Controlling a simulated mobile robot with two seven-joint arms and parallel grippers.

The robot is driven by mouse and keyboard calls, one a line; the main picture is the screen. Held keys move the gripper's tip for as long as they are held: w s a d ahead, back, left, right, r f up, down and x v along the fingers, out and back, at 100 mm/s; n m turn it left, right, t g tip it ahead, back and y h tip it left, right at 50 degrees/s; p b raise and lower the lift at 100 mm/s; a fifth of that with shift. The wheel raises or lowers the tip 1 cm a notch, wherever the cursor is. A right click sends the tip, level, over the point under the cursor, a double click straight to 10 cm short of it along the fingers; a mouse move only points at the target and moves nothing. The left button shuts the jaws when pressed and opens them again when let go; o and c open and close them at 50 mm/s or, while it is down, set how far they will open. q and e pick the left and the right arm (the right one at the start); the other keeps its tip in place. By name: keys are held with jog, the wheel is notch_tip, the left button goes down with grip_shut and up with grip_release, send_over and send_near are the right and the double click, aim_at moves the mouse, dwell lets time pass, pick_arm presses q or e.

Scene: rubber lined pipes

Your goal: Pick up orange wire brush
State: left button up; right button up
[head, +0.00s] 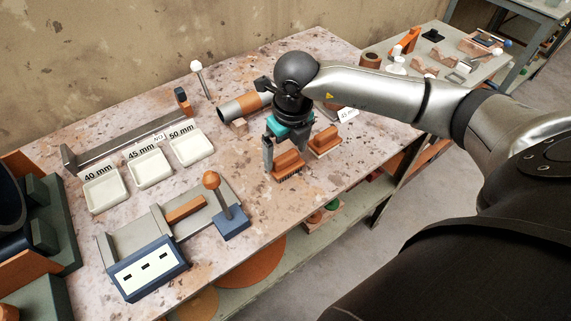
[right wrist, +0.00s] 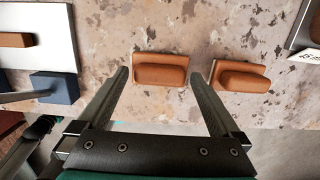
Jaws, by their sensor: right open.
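Two orange wire brushes lie on the speckled workbench. The nearer brush (head: 287,166) is under my right gripper (head: 284,148), with dark bristles showing along its lower edge. The other brush (head: 324,141) lies just behind and to the right. In the right wrist view, the first brush (right wrist: 160,70) lies ahead between the two open fingers (right wrist: 160,78), and the second brush (right wrist: 240,77) lies outside the right finger. The gripper is empty; I cannot tell whether its fingertips reach down beside the brush.
A blue block with an orange-knobbed lever (head: 230,222) stands left of the brushes. A lined pipe (head: 245,106) lies behind the gripper. White trays (head: 192,146) stand further left. A 45 mm label (head: 347,114) is at the right. The bench's front edge is close to the brushes.

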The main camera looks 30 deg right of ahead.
aim_at(286, 156)
jog(key=c, duration=1.2)
jog(key=shift+c, duration=0.2)
notch_tip(286, 156, up, 20)
jog(key=p, duration=0.3)
jog(key=o, duration=0.9)
jog(key=shift+f, duration=0.1)
jog(key=c, duration=0.7)
